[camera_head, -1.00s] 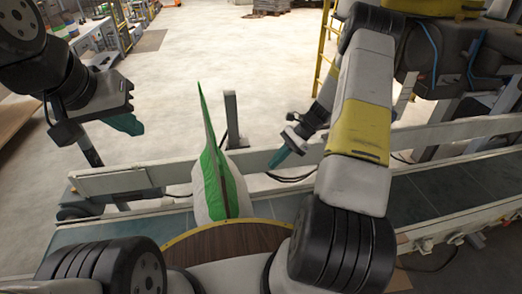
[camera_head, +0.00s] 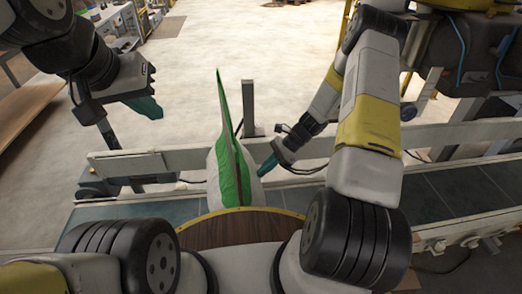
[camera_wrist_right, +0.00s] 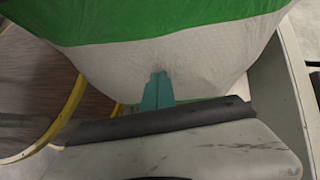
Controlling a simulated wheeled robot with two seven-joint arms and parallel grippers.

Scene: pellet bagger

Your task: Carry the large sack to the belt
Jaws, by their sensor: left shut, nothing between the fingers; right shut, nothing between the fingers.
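The large sack (camera_head: 229,165) is white with a green band and a tall pointed green top. It stands upright on the conveyor belt (camera_head: 455,190) in the head view, behind the round wooden top. Its white lower side and green band fill the upper part of the right wrist view (camera_wrist_right: 200,65). My right gripper (camera_head: 265,168) is shut and empty, close beside the sack's right side; whether it touches is unclear. Its teal fingertips (camera_wrist_right: 158,88) show against the sack. My left gripper (camera_head: 152,110) is shut and empty, above the belt's far rail, left of and apart from the sack.
A round wooden top with a yellow rim (camera_head: 240,228) lies in front of the belt. A light rail (camera_head: 400,137) runs along the belt's far side, with a dark post (camera_head: 248,105) behind the sack. Open floor (camera_head: 210,60) lies beyond.

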